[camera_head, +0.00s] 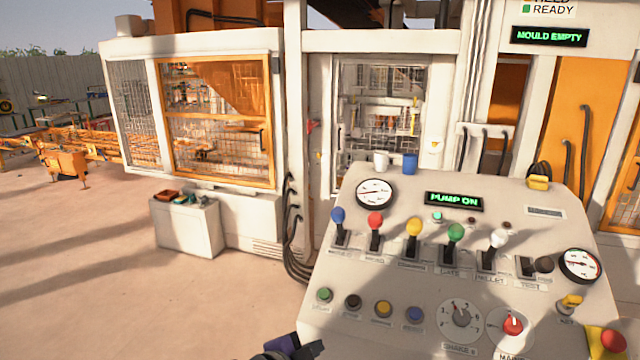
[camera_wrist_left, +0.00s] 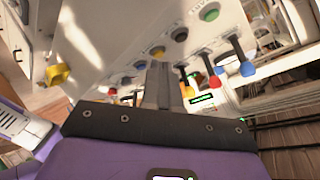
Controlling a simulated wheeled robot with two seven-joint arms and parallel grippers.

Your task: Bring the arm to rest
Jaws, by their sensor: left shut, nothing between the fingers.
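My left gripper (camera_head: 308,348) shows at the bottom edge of the head view, just in front of the control panel's lower left edge. Its purple and dark body is mostly cut off there. In the left wrist view its fingers (camera_wrist_left: 158,84) are together, with nothing between them, and point toward the panel's levers and buttons. They look apart from any control. The control panel (camera_head: 400,215) is a pale sloped console.
The panel carries levers with blue (camera_head: 337,215), red (camera_head: 375,219), yellow, green and white knobs. A row of buttons, dials and a red mushroom button (camera_head: 613,340) lie nearer. A white cabinet (camera_head: 186,228) stands left. The floor (camera_head: 130,300) at left is clear.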

